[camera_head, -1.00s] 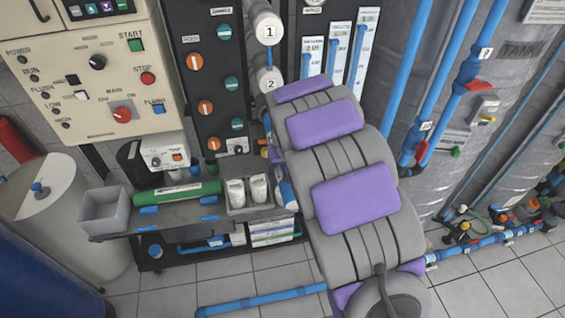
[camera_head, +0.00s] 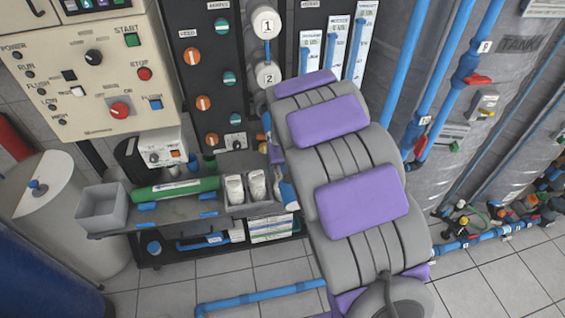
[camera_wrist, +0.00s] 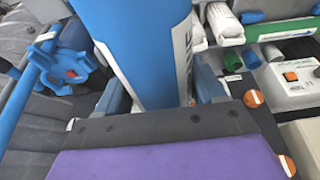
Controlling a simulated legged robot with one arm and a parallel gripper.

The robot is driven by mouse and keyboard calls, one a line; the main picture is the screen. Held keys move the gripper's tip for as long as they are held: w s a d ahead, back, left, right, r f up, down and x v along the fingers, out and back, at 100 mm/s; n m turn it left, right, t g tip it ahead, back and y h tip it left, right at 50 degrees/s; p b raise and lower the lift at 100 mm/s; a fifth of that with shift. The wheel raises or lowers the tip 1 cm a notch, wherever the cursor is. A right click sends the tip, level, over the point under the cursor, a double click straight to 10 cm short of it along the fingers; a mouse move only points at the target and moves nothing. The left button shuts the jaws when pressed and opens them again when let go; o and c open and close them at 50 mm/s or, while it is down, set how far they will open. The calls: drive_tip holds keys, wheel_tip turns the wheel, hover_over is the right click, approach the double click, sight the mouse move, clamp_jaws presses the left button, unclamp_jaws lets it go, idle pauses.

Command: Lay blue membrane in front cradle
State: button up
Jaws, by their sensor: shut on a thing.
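The blue membrane (camera_wrist: 140,45) is a blue cylinder with a white label strip, filling the top middle of the wrist view. My gripper (camera_wrist: 160,92) is shut on it, one finger on each side. In the head view my arm hides most of the gripper, and only a blue and white part of the membrane (camera_head: 286,193) shows beside it, right of the shelf. Small blue supports at the shelf's front edge look like the front cradle (camera_head: 209,214). Nothing lies on them. A green membrane (camera_head: 175,189) lies behind them.
A grey bin (camera_head: 101,208) stands at the shelf's left end. Two white bottle-like items (camera_head: 246,186) sit in a holder at its right end. A blue pipe (camera_head: 260,298) runs low in front. A blue handwheel (camera_wrist: 66,66) is at left in the wrist view.

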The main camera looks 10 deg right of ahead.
drive_tip(key=shift+s+b, duration=0.65)
drive_tip(key=shift+s, duration=3.1)
